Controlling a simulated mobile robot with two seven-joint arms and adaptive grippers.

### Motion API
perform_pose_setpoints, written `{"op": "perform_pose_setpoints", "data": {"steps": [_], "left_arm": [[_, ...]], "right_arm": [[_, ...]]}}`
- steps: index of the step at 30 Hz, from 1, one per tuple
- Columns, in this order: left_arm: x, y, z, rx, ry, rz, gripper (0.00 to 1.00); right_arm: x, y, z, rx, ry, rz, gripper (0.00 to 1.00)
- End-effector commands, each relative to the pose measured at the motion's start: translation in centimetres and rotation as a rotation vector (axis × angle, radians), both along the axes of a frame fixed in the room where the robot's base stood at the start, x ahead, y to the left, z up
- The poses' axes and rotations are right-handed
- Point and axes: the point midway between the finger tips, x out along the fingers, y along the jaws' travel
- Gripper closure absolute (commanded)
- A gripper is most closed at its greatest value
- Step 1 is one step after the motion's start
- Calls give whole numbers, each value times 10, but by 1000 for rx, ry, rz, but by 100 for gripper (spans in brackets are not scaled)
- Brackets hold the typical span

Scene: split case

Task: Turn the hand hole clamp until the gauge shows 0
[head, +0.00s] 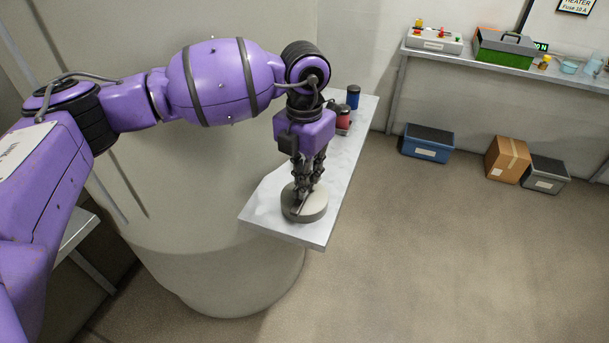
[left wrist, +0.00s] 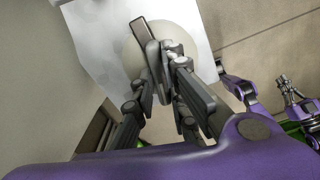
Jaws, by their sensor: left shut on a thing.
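The hand hole clamp (head: 314,208) is a round grey disc lying flat near the front end of the pale shelf, with a dark bar handle across its top. In the left wrist view the clamp's bar (left wrist: 141,33) stretches out past my fingers over the pale disc. My left gripper (head: 302,189) points straight down over the clamp and is shut on its bar; it also shows in the left wrist view (left wrist: 163,62). My fingers hide part of the bar. A second purple arm with a gripper (left wrist: 291,92), my right one, shows small at the right. I see no gauge.
The pale shelf (head: 265,212) runs beside a big round column (head: 200,230). A red jar (head: 344,117) and a blue jar (head: 353,97) stand farther back on it. Bins and a carton (head: 507,159) lie on the floor by a back bench (head: 480,72). The floor at right is clear.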

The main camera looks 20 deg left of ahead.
Motion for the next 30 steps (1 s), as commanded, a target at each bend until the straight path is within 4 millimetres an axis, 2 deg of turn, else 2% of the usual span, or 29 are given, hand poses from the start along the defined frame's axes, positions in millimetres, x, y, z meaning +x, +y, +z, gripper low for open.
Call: {"op": "perform_pose_setpoints", "data": {"steps": [8, 14, 30], "left_arm": [[0, 0, 2, 0, -1, 32, 100], [0, 0, 4, 0, -1, 133, 100], [1, 0, 8, -3, -6, 624, 100]], "right_arm": [[0, 0, 3, 0, 0, 0, 100], [7, 0, 15, 2, -17, -2, 100], [27, -2, 66, 10, -81, -18, 100]]}}
